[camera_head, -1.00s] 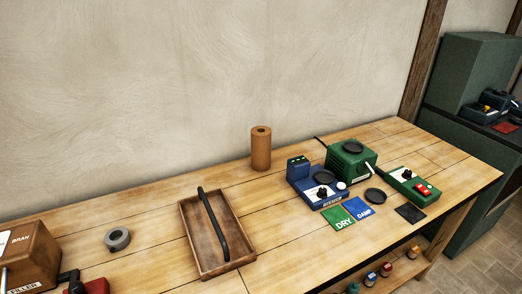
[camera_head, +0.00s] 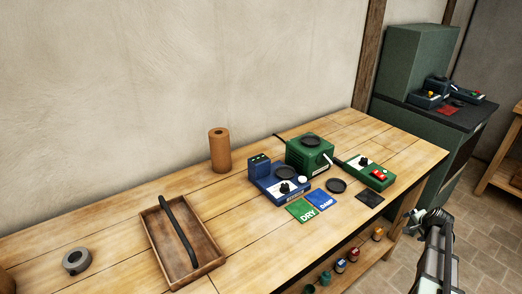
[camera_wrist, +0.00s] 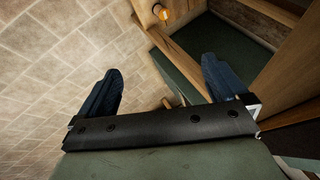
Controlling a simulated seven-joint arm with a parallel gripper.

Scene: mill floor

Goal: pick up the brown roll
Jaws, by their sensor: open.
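The brown roll (camera_head: 220,152) stands upright on the wooden table (camera_head: 240,236), near the wall and behind the wooden tray. It has a hole in its top. In the head view, part of my arm shows at the lower right, off the table's right end and far from the roll. In the wrist view, my gripper (camera_wrist: 163,88) is open and empty, its two dark blue fingers wide apart over the floor and a green surface. The roll is not in the wrist view.
The wooden tray (camera_head: 158,247) with a black handle stands left of centre. A grey ring (camera_head: 76,261) lies left of it. Right of the roll are a blue device (camera_head: 279,184), a green device (camera_head: 310,157) and a green control box (camera_head: 370,172). Green and blue cards lie in front.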

